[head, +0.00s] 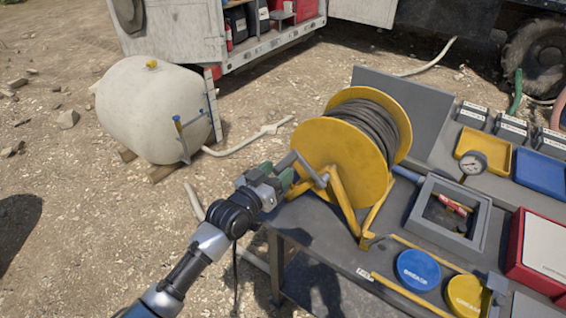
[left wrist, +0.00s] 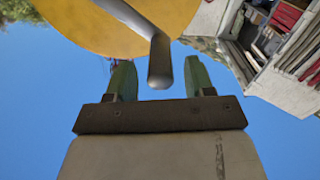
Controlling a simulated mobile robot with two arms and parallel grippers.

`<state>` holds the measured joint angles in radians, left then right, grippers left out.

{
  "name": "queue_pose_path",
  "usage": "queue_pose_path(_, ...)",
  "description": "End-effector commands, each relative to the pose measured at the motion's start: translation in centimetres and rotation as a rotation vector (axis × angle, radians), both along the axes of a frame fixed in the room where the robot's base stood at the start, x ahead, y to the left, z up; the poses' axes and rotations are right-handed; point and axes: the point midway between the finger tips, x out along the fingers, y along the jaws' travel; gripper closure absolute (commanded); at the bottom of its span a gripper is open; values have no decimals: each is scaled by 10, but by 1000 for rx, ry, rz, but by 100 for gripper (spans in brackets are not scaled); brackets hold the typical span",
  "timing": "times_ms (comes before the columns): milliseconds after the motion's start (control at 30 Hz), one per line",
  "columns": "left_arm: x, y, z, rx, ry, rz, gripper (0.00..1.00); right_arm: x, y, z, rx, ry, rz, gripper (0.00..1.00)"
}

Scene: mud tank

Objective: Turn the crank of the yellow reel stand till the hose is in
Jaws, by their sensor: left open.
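The yellow reel stand (head: 340,150) stands on the dark workbench, with dark grey hose (head: 372,125) wound on its drum. Its grey crank (head: 312,170) is on the side facing my left arm. My left gripper (head: 285,175) is at the crank's handle. In the left wrist view, the crank handle (left wrist: 160,65) points toward the gripper and its end lies between the two open green fingertips (left wrist: 163,75), with a gap on each side. The yellow reel flange (left wrist: 100,25) is behind it. My right gripper is in neither view.
The workbench (head: 310,230) also holds a grey tray (head: 415,220), a blue lid (head: 418,268), a yellow lid (head: 465,294), a pressure gauge (head: 471,164) and a red case (head: 535,250). A cream tank (head: 150,110) stands on the ground at left. Open gravel lies left of the bench.

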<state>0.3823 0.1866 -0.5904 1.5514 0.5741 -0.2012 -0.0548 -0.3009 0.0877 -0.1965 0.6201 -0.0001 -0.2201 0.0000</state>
Motion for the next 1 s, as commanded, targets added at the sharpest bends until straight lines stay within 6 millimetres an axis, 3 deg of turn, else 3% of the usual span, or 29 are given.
queue_pose_path(200,22,-16,1,1,-1,0,47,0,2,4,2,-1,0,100)
queue_pose_path(600,27,-19,0,0,0,1,48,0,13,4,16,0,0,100)
queue_pose_path(933,27,-19,-1,1,1,1,99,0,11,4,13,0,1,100)
queue_pose_path(1000,27,-19,-1,1,1,1,100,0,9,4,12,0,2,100)
